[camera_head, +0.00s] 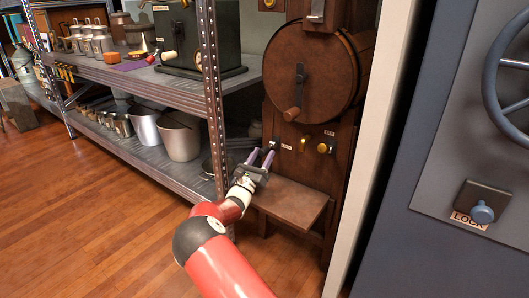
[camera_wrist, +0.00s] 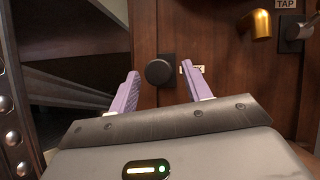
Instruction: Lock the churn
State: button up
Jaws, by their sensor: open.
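The wooden churn (camera_head: 310,82), with a round drum and a crank handle (camera_head: 292,114), stands right of the metal shelf. A small dark knob (camera_head: 276,142) is on its front panel.
A brass tap (camera_wrist: 259,24) and a black fitting (camera_wrist: 298,32) near a TAP label are right of the knob. A wooden ledge (camera_head: 292,200) juts out below. The shelf's metal post (camera_head: 212,100) is close at left. A grey door with a wheel and LOCK knob (camera_head: 482,213) is at right.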

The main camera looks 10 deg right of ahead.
jog(key=v, duration=0.5)
jog(key=shift+s+a+f, duration=0.15)
jog(key=shift+s+f, duration=0.05)
